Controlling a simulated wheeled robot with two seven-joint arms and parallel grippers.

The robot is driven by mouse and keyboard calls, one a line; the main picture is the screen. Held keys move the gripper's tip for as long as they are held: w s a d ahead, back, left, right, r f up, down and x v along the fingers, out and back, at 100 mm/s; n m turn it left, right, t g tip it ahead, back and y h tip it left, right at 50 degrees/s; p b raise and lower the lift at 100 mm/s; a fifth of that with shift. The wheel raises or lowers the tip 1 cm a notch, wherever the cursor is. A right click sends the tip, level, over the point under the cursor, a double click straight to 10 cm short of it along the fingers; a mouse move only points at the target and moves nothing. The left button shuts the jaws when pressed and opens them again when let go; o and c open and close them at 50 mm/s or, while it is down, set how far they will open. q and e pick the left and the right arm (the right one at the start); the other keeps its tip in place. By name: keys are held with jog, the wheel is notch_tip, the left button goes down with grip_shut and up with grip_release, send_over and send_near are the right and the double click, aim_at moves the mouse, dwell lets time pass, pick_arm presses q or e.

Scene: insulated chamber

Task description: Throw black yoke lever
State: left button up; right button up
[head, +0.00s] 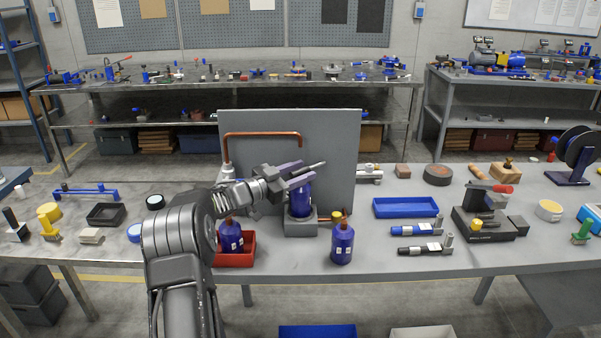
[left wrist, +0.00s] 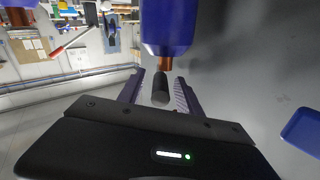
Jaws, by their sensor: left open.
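A blue cylinder (head: 301,203) stands upright in a grey base (head: 300,227) in front of a grey panel. In the left wrist view the blue body (left wrist: 167,25) shows with a copper-coloured neck. A short black rod end (left wrist: 160,90), which looks like the yoke lever's grip, lies between my left gripper's fingers (left wrist: 157,95). Gaps show on both sides of it. In the head view my left gripper (head: 298,174) is at the top of the cylinder, with a dark rod (head: 314,166) reaching past its fingers. The lever's pivot is hidden there. My right gripper is not in view.
The grey panel (head: 338,150) is close behind, with a copper pipe (head: 262,134). A blue tray (head: 406,207) lies to the right.

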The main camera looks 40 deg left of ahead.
pick_arm(q)
notch_tip(320, 180, up, 10)
jog(key=shift+b, duration=0.35)
